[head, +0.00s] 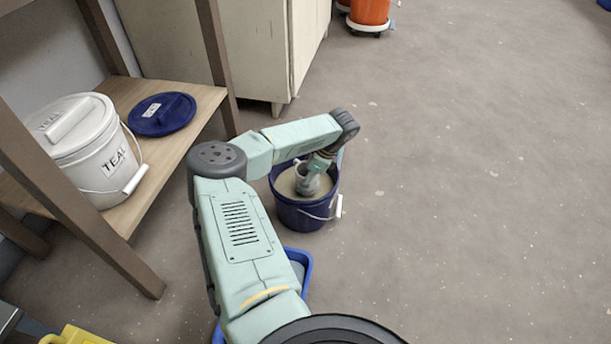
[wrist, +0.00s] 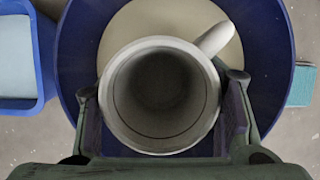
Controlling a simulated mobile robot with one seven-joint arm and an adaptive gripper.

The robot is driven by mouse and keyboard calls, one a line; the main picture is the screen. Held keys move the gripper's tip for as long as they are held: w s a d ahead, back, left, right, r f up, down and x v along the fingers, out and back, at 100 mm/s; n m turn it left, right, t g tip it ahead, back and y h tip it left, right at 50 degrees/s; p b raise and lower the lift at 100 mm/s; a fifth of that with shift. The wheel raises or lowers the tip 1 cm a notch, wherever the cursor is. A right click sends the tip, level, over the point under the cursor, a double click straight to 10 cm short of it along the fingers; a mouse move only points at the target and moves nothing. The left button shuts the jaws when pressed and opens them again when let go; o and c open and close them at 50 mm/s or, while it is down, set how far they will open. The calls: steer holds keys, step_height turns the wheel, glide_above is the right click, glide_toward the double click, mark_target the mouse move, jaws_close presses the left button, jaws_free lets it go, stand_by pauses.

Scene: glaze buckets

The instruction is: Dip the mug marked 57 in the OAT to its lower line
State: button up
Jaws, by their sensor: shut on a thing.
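My gripper (wrist: 160,110) is shut on a pale mug (wrist: 192,52), with one finger on each side of it. The mug's open mouth faces the wrist camera, and its handle points to the upper right there. A dark line runs around its inside wall. The mug (head: 300,169) is over or in a dark blue bucket (head: 306,215) of cream-coloured glaze (head: 284,183). The glaze also shows behind the mug in the wrist view (wrist: 130,28). Whether the mug's bottom touches the glaze is hidden. No number on the mug and no name on this bucket can be read.
A white lidded bucket marked TEAL (head: 115,165) and a dark blue lid (head: 162,114) sit on a wooden shelf (head: 150,200) at left. A blue container (wrist: 48,85) stands beside the glaze bucket. An orange bucket (head: 369,12) is far back.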

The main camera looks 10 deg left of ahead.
steer(key=shift+f+b, duration=0.7)
steer(key=shift+f, duration=1.5)
steer(key=shift+p, duration=0.3)
stand_by(1.2)
step_height(320, 180, up, 5)
steer(key=p, duration=0.5)
steer(key=shift+r, duration=0.15)
stand_by(1.6)
step_height(320, 180, up, 10)
steer(key=p, duration=0.8)
steer(key=shift+p, duration=0.35)
